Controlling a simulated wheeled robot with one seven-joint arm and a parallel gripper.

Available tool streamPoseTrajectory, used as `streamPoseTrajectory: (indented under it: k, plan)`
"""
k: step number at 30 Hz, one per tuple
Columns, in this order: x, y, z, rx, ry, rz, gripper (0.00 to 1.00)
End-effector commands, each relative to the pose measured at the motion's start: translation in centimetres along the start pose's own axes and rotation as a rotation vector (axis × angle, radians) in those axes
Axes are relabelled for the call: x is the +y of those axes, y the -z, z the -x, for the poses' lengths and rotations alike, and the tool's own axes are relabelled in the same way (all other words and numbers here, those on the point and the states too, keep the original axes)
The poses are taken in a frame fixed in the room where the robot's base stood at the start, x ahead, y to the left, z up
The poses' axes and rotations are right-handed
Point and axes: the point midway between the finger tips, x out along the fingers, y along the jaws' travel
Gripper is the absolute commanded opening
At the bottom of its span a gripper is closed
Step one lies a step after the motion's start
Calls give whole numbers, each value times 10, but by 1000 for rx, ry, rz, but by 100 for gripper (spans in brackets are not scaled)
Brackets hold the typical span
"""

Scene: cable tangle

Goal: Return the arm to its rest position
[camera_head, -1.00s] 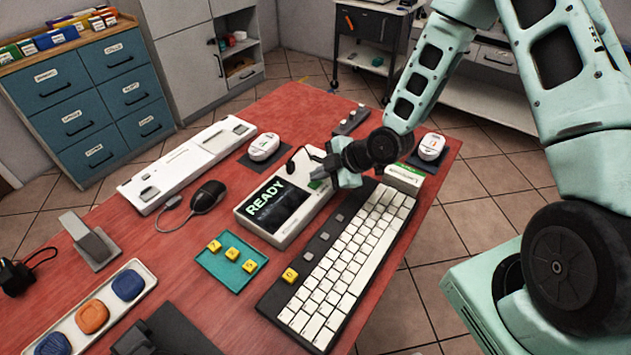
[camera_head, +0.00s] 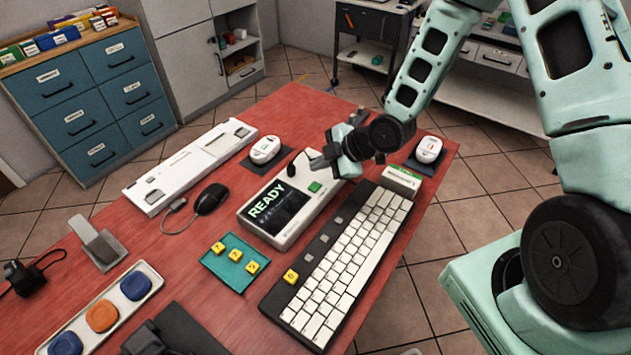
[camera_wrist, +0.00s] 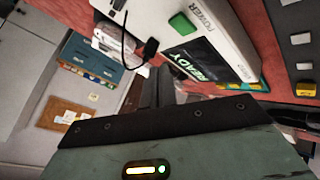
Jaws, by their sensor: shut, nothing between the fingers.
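My gripper (camera_head: 318,160) is shut and empty, held above the back right part of a white device whose screen reads READY (camera_head: 284,210). The fingers also show dark in the wrist view (camera_wrist: 158,88), close to the device (camera_wrist: 215,38) and apart from what can be seen of it. My arm reaches over the table from the right.
A white keyboard (camera_head: 352,262) lies right of the device. A teal tray (camera_head: 222,272) with yellow keys sits in front. Mice (camera_head: 265,149) (camera_head: 428,149) stand behind on both sides. Red tabletop (camera_head: 170,262) shows between.

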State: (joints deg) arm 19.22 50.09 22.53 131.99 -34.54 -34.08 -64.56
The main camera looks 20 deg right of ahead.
Motion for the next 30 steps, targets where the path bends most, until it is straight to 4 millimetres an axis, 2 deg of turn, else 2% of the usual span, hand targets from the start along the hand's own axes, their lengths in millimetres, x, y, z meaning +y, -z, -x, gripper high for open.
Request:
streamPoseTrajectory:
  k: [6,22,26,30]
  plan:
    - [11,11,15,-1,0,1,0]
    - [11,11,15,0,0,0,0]
    - [10,27,22,-43,44,-32,0]
    - [0,63,46,-159,134,-139,0]
